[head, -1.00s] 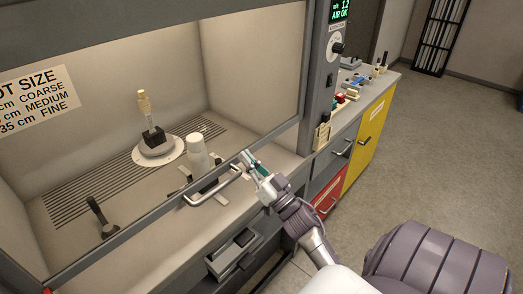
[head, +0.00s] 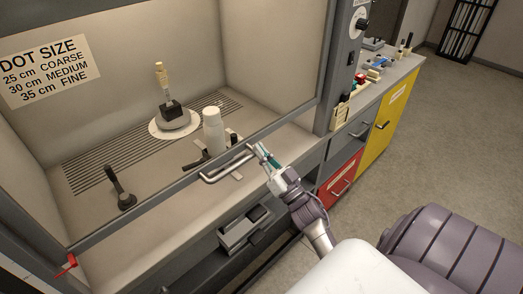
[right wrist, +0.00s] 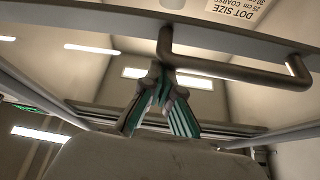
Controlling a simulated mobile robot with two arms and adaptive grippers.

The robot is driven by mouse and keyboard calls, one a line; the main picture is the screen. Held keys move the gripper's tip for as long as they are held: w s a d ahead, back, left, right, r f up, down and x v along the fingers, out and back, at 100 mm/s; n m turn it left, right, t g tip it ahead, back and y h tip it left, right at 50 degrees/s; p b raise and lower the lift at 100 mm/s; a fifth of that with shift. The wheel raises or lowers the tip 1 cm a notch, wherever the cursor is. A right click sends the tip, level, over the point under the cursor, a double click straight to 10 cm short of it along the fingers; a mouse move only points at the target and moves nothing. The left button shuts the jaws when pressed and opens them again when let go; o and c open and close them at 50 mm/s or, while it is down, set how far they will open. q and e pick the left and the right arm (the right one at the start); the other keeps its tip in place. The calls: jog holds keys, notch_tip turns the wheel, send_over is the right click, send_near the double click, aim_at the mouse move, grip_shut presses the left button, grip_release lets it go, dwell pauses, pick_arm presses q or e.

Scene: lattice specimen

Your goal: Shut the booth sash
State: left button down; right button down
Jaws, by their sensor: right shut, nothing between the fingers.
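The booth sash is a clear pane with a grey bottom rail (head: 150,204), standing partly raised, with a gap between the rail and the work surface. A grey bar handle (head: 228,165) is fixed to the rail. My right gripper (head: 259,150) is shut and empty at the handle's right end. In the right wrist view, its teal-padded fingers (right wrist: 160,75) meet at the tips close to one end of the handle (right wrist: 235,70). I cannot tell whether they touch it. My left gripper is not in view.
Inside the booth are a white bottle (head: 212,130), a round white stand with a black block (head: 171,110) and a black upright tool (head: 119,188). A red clip (head: 66,265) sits at the frame's lower left. A side bench with a yellow door (head: 391,113) stands to the right.

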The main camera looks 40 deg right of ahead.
notch_tip(320, 180, down, 17)
jog(key=b, duration=1.1)
jog(key=shift+r, duration=0.2)
